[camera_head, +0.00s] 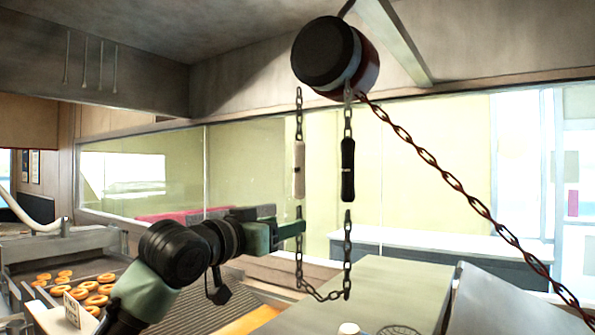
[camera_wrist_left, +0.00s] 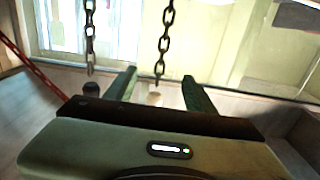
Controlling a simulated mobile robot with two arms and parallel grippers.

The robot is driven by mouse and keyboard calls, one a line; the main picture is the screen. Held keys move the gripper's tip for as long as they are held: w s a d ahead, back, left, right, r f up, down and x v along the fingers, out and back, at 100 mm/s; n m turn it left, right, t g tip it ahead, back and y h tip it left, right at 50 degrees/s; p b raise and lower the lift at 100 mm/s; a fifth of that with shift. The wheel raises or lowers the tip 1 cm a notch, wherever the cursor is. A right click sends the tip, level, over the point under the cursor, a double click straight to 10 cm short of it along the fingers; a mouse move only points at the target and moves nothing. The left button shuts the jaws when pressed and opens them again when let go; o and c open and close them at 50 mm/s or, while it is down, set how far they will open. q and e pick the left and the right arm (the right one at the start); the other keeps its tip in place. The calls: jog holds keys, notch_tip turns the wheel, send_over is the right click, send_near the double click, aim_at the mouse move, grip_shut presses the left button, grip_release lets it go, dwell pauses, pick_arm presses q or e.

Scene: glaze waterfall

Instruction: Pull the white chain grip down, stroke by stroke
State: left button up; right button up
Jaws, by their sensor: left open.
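The white chain grip (camera_head: 299,168) hangs upright on the left strand of a dark chain, below the hoist drum (camera_head: 335,55). A black grip (camera_head: 348,170) hangs beside it on the right strand, at about the same height. My left gripper (camera_head: 290,220) is open and lies just below the white grip, by the left strand. In the left wrist view, a chain strand (camera_wrist_left: 165,40) hangs in line with the gap between my open fingers (camera_wrist_left: 160,86). I cannot tell whether the chain touches them. The white grip cannot be made out there. My right gripper is not in view.
A rusty red chain (camera_head: 465,190) slants from the drum to the lower right. The hanging chain's bottom loop (camera_head: 322,297) dangles below my left gripper. Ring-shaped doughnuts (camera_head: 95,298) lie on a conveyor at lower left. A grey-green surface (camera_head: 395,285) stands at lower right.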

pick_arm(q)
jog(key=p, duration=0.5)
send_near(295, 171)
jog(key=x, duration=0.3)
jog(key=shift+w+d+r+p, duration=0.25)
jog(key=shift+w+d+p, duration=0.25)
jog(key=shift+w, duration=0.1)
jog(key=shift+w+d+r+p, duration=0.2)
jog(key=shift+w+d+p, duration=0.25)
jog(key=shift+w, duration=0.2)
jog(key=x, duration=0.4)
jog(key=shift+w+d+f+b, duration=0.25)
jog(key=shift+f+b, duration=0.15)
jog(key=shift+w+d, duration=0.3)
jog(key=shift+w, duration=0.05)
jog(key=shift+a, duration=0.1)
jog(key=shift+s+a+r, duration=0.1)
grip_shut()
